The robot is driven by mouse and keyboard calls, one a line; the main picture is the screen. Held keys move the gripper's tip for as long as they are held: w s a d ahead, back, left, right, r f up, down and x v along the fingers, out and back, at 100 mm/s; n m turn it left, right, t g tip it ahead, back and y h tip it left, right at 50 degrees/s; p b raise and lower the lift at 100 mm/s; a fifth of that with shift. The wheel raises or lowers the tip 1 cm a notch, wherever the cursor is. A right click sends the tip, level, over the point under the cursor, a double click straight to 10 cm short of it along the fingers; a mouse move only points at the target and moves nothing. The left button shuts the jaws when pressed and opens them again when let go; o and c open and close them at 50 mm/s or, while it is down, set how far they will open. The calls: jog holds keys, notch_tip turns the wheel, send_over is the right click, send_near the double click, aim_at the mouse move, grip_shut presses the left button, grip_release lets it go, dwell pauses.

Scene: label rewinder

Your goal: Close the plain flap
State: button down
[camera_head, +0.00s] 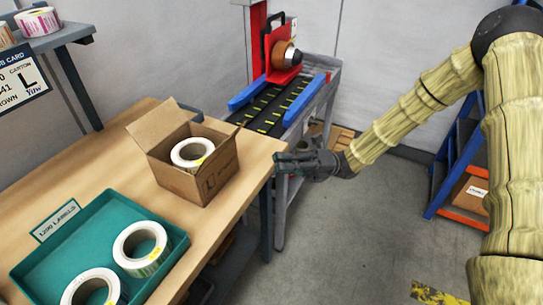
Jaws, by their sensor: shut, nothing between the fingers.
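An open cardboard carton (172,175) stands on the wooden bench, with a white label roll (192,152) inside it. A flap (157,122) stands up and leans outward at its back left, with no print visible on the side I see. Dark print shows on the carton's front right wall. Other flaps are hard to make out. My gripper (280,163) is shut and empty, right of the carton near the bench's right edge. It is clear of the carton and points left toward it.
A teal tray (172,230) with two label rolls lies at the bench's front. A shelf (55,38) with rolls overhangs the left.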

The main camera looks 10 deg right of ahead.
jog(key=p, duration=0.3)
send_near(218, 150)
jog(key=s+a, duration=0.1)
jog(key=s, duration=0.2)
jog(key=shift+w+a+r+p, duration=0.35)
jog(key=shift+w+a+r, duration=0.15)
jog(key=shift+a, duration=0.25)
jog(key=shift+w+a+r+p, duration=0.3)
jog(key=shift+w+a+r, duration=0.15)
jog(key=shift+a, duration=0.3)
